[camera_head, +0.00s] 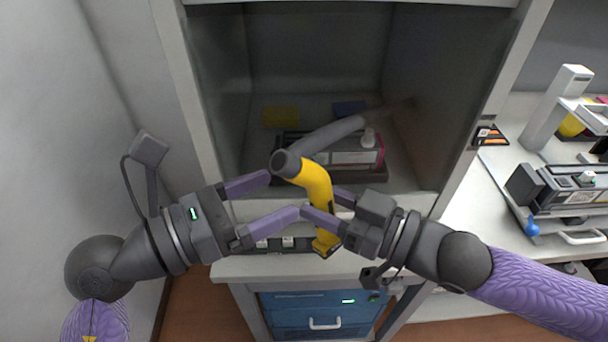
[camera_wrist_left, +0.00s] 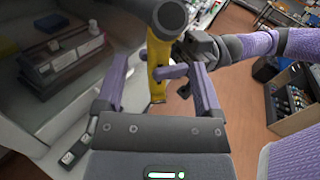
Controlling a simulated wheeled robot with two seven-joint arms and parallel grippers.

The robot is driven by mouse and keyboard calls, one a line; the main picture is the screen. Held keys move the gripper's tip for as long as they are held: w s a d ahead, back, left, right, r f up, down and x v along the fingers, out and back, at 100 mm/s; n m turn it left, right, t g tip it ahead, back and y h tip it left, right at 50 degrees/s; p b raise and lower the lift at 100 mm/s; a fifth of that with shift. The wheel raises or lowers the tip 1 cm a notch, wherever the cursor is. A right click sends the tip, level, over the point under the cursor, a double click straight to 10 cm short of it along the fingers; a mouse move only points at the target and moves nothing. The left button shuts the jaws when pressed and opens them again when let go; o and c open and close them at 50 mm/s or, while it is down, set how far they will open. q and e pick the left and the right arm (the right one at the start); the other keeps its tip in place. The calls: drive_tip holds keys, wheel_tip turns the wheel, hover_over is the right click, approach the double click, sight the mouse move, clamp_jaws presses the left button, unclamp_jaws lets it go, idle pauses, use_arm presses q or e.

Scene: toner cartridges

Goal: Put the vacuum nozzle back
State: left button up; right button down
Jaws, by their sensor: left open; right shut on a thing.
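The vacuum nozzle (camera_head: 318,185) has a yellow handle with a dark grey open end and a grey hose running back into the cabinet. My right gripper (camera_head: 326,207) is shut on the yellow handle, in front of the cabinet opening. The nozzle stands roughly upright, its grey end on top. My left gripper (camera_head: 284,194) is open, its fingers pointing at the nozzle from the left. In the left wrist view, the yellow handle (camera_wrist_left: 158,62) shows between the open left fingers (camera_wrist_left: 157,82); whether they touch it I cannot tell. The nozzle's holder is not clearly identifiable.
A toner cartridge (camera_head: 348,150) sits inside the cabinet, with a yellow block (camera_head: 281,117) behind it. A dark strip with small switches (camera_head: 270,245) lies along the cabinet's front edge. A blue drawer unit (camera_head: 290,318) is below. Another cartridge (camera_head: 578,190) stands on the right counter.

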sight(315, 177)
use_arm(q)
drive_tip(key=x, duration=0.6)
drive_tip(key=shift+w+d, duration=0.15)
drive_tip(key=shift+d, duration=0.2)
clamp_jaws()
use_arm(e)
drive_tip(key=shift+c, duration=1)
unclamp_jaws()
drive_tip(key=shift+d, duration=0.1)
